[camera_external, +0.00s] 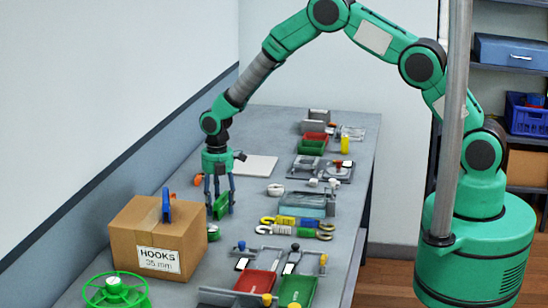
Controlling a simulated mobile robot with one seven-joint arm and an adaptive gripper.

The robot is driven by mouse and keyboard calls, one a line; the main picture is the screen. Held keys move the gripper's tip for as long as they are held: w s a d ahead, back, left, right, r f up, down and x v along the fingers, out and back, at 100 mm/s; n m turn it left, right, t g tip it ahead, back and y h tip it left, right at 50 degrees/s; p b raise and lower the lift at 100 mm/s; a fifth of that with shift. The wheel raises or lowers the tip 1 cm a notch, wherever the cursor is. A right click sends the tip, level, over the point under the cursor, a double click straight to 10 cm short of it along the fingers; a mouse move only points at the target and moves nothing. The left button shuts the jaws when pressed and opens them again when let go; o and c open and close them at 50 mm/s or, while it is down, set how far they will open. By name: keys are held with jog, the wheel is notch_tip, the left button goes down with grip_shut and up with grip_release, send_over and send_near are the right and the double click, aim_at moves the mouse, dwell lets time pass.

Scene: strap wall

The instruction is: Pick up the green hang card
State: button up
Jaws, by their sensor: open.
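My gripper (219,209) points straight down over the left part of the grey bench, its fingers spread apart. A small upright green piece (221,203), which looks like the green hang card, shows between the fingers. I cannot tell whether the fingers touch it, and they partly hide it. Another flat green piece (298,290) lies at the front of the bench beside a red one (256,281), well away from my gripper.
A cardboard box (125,236) labelled HOOKS stands just in front of my gripper, with a blue clamp (167,205) on top. A green spoked wheel (115,290) is at the front left. Yellow-handled tools (292,222) lie to the right. A pale flat sheet (257,167) lies behind.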

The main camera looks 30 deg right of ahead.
jog(key=shift+c, duration=0.2)
jog(key=c, duration=0.8)
jog(key=shift+r, duration=0.15)
notch_tip(320, 180, up, 10)
jog(key=shift+f+p, duration=0.15)
jog(key=shift+p, duration=0.15)
dwell(0.4)
